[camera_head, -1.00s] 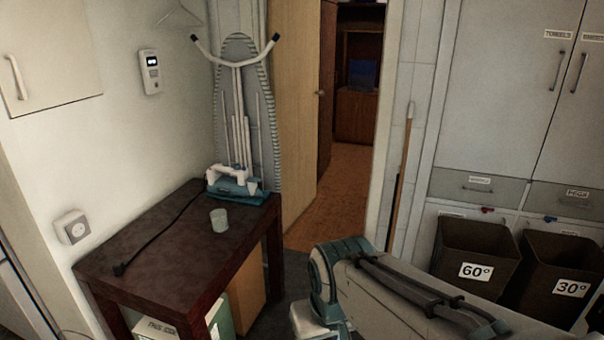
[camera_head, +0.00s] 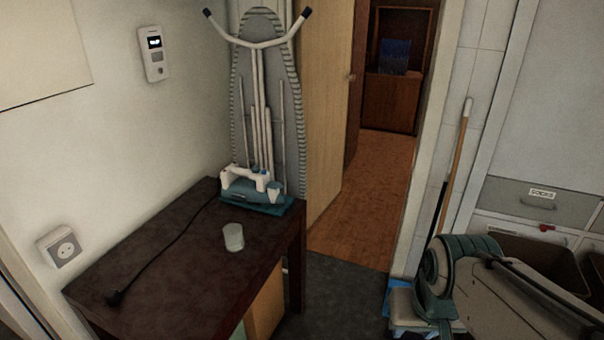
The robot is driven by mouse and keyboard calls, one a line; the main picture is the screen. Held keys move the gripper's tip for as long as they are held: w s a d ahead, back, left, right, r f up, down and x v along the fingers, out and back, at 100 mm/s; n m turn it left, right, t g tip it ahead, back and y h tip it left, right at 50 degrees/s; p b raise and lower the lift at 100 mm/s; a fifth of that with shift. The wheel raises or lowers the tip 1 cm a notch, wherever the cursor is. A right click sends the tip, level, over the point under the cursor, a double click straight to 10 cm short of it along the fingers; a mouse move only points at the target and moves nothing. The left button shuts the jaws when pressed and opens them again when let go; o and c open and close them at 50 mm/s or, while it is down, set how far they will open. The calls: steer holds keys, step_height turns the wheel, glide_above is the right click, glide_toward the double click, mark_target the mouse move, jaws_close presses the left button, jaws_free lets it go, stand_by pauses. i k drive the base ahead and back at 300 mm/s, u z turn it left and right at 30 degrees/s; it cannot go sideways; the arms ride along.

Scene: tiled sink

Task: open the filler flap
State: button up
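A white and teal iron (camera_head: 250,186) sits on a teal base at the back right corner of the dark table, in front of the ironing board. Its filler flap is too small to make out, so I cannot tell whether it is open or shut. Part of my arm shows at the lower right, apart from the table and the iron. My gripper is not in view.
A pale cup (camera_head: 233,236) stands on the dark table (camera_head: 180,262) in front of the iron. A dark cord runs left to a loose plug (camera_head: 115,297) below a wall socket (camera_head: 60,247). An ironing board (camera_head: 266,95) stands behind. Floor is free right of the table.

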mark_target(274, 185)
steer(key=u, duration=0.45)
steer(key=i, duration=0.85)
steer(key=u, duration=0.7)
